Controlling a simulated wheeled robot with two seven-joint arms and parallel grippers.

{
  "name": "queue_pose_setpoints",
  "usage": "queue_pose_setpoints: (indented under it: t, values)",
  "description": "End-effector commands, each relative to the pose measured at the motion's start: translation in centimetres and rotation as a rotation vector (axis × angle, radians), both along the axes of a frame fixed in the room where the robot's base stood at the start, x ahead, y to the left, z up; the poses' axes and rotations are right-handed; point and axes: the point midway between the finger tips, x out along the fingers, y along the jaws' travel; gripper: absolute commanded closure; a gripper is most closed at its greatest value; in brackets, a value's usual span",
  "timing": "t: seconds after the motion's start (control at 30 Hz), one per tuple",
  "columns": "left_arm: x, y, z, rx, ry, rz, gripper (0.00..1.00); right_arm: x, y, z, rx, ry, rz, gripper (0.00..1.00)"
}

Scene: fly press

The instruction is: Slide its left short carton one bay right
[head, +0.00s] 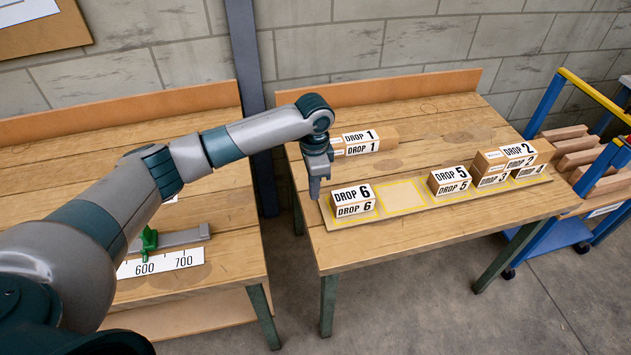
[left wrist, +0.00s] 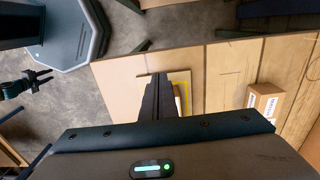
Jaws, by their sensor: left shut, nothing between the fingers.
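The DROP 6 carton (head: 353,201) is a short box standing in the leftmost bay of a board (head: 462,203) with yellow-outlined bays. An empty bay (head: 402,196) lies just to its right. My left gripper (head: 314,192) points down, shut and empty, just left of that carton; I cannot tell whether it touches. In the left wrist view the shut fingers (left wrist: 158,92) hide most of the carton beneath. A small dark jaw-like part (left wrist: 38,77) at that view's left edge looks like my right gripper, too small to read.
The DROP 5 carton (head: 450,180) stands farther right on the board, then the DROP 2 carton (head: 519,154) and others. The DROP 1 carton (head: 368,141) lies behind on the bench. A second bench (head: 215,272) is at left, a blue trolley (head: 585,218) at right.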

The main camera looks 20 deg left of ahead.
Motion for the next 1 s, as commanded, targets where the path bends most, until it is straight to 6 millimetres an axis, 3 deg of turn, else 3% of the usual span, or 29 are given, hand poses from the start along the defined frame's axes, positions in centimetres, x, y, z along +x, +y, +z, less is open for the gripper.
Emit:
queue_pose_setpoints:
  t: [0.37, 0.6, 1.0]
  values:
    - [-0.1, 0.0, -6.5, 0.002, 0.003, 0.001, 1.0, 0.0, 0.1, 2.2, 0.001, 0.0, -0.001, 0.69]
    - [1.7, -2.5, -6.5, -0.001, -0.001, 0.0, 1.0, 0.0, 0.2, 3.4, 0.002, 0.0, -0.001, 0.69]
    - [2.2, -3.3, -6.7, 0.001, -0.001, 0.0, 1.0, 0.0, 0.1, 3.7, 0.001, -0.001, -0.001, 0.69]
